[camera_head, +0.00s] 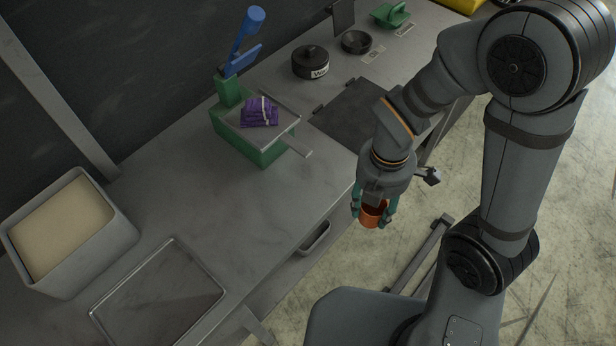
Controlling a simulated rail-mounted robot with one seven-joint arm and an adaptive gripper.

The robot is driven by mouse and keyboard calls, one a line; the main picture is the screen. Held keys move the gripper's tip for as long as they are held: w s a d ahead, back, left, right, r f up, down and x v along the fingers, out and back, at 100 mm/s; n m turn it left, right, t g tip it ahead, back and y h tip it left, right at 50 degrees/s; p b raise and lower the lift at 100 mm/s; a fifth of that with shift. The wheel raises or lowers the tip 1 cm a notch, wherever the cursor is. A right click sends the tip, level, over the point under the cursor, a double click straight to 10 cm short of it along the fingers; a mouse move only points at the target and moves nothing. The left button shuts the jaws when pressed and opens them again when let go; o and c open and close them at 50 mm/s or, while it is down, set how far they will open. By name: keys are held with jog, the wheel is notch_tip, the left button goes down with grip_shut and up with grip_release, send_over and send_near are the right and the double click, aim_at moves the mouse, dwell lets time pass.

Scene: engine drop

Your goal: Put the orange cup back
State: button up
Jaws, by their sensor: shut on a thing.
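The orange cup (370,217) is held between the two green-tipped fingers of my gripper (374,211). My gripper points downward and is shut on the cup's sides. The cup looks roughly upright, with a dark inside at its top. It is just off the front edge of the workbench (185,205), with the pale floor behind it in the picture. Its height relative to the bench top is hard to tell from this one view.
A green box (262,153) holding purple packets (259,111) stands on the bench. A grey bin (112,228) and a clear-rimmed tray (160,300) are at left. A dark plate (358,118), black round containers (311,63) and a green part (390,15) lie further back. Bare bench lies between.

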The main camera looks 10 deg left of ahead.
jog(key=shift+s, duration=0.1)
jog(key=w+a+p, duration=0.2)
jog(key=a, duration=0.2)
jog(key=w+a+p, duration=0.2)
jog(key=w+a, duration=0.1)
jog(key=a, duration=0.1)
jog(key=w+a+p, duration=0.2)
jog(key=a, duration=0.3)
jog(key=shift+w, duration=0.25)
jog(key=shift+w+a+r+p, duration=0.1)
jog(key=shift+w+a+p, duration=0.25)
jog(key=shift+a, duration=0.2)
jog(key=shift+w+a+r+p, duration=0.1)
jog(key=shift+w+a+p, duration=0.15)
jog(key=shift+a+p, duration=0.2)
jog(key=shift+w+a+f, duration=0.15)
jog(key=shift+a+f, duration=0.1)
jog(key=shift+a, duration=0.05)
jog(key=shift+f+p, duration=0.35)
jog(key=shift+f, duration=0.15)
jog(key=shift+f, duration=0.15)
jog(key=shift+f, duration=0.15)
jog(key=o, duration=1.2)
